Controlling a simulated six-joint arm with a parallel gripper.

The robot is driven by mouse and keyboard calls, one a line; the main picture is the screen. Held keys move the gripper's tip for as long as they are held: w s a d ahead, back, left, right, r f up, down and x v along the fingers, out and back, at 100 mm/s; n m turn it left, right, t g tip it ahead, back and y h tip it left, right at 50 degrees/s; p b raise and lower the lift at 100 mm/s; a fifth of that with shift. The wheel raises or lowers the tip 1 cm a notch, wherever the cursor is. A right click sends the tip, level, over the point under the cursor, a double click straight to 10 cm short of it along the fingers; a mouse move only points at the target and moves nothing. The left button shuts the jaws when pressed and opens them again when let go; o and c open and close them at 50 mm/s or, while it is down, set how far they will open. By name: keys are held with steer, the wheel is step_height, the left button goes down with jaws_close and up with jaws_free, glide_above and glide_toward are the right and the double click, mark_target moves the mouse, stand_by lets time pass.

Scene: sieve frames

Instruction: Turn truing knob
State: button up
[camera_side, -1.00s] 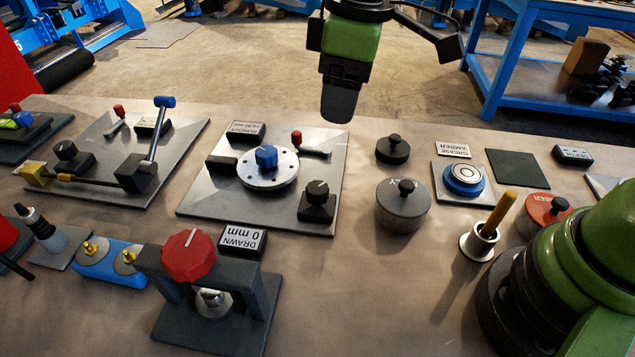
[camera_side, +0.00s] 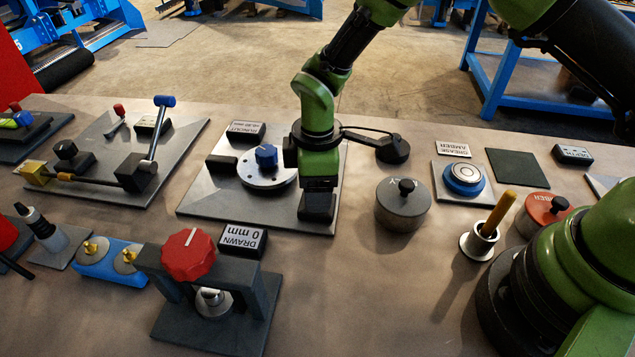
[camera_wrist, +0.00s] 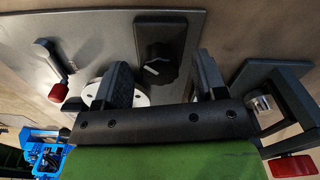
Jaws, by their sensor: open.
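The truing knob is black with a white pointer line; I take it to be the knob (camera_wrist: 160,65) on a dark block at the plate's edge in the wrist view. In the side view my gripper hides it. My gripper (camera_side: 317,200) points straight down over that corner of the plate. In the wrist view my gripper (camera_wrist: 163,82) is open, one finger left and one right of the knob, with a gap on each side. I cannot tell how far down the fingers reach around it. The steel plate (camera_side: 205,195) carries a silver disc (camera_side: 262,178) with a blue knob (camera_side: 266,156).
The RUNOUT display (camera_side: 246,131) stands at the plate's back. A red-tipped lever (camera_wrist: 57,88) shows left of the knob in the wrist view. A press with a red knob (camera_side: 188,256) stands in front; a grey lidded pot (camera_side: 402,208) stands to the right.

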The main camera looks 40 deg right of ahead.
steer(key=shift+f, duration=0.25)
steer(key=c, duration=0.9)
